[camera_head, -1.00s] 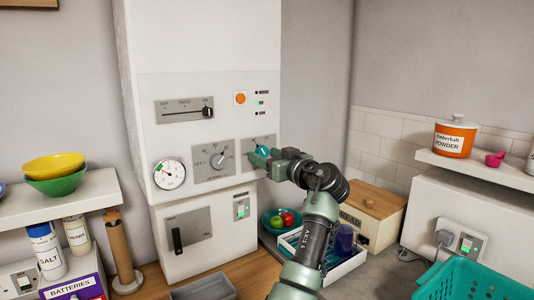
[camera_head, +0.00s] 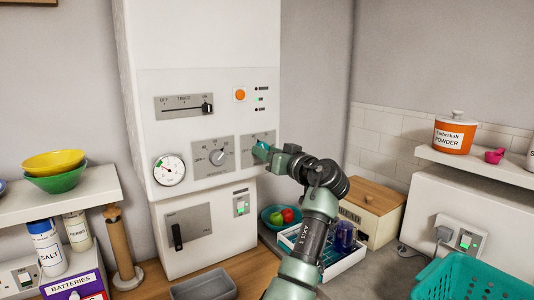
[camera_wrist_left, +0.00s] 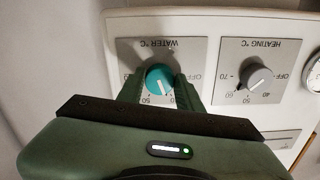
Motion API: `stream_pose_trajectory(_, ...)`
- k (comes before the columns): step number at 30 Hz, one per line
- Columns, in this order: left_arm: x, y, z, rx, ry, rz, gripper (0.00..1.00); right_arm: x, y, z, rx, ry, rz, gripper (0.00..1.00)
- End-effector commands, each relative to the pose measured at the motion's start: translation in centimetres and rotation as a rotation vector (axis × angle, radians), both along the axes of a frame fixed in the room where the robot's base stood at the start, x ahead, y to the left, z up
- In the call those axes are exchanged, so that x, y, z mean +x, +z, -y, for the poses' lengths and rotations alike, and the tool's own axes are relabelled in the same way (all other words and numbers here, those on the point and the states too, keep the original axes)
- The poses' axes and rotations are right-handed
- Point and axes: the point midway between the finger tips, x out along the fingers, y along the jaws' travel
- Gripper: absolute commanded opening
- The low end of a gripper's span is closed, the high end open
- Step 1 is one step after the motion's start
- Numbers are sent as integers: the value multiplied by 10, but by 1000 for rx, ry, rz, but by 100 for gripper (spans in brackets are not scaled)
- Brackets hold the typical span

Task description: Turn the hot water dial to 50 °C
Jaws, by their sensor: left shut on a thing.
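The hot water dial (camera_wrist_left: 160,78) is a round teal knob with a white pointer line on a grey plate (camera_wrist_left: 130,50) marked WATER °C, upside down in the left wrist view. The pointer faces down there, toward the printed numbers near 50; I cannot tell its exact setting. My left gripper (camera_wrist_left: 160,92) is shut on the dial, one finger on each side, and partly covers the scale. In the head view the dial (camera_head: 262,145) is partly hidden by my left gripper (camera_head: 264,152). My right gripper is not in view.
The grey heating dial (camera_wrist_left: 259,78) sits beside the water dial. A pressure gauge (camera_head: 169,171), a slider (camera_head: 207,108) and an orange button (camera_head: 239,95) share the white panel.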

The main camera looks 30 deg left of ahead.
Motion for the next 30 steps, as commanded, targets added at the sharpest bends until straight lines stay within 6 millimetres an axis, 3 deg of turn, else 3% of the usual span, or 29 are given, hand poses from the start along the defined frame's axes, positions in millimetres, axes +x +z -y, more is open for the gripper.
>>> stream_pose_trajectory(18,-1,4,-1,219,1,-520,0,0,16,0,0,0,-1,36)
stream_pose_trajectory(30,-1,4,0,310,-2,-736,0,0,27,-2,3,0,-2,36)
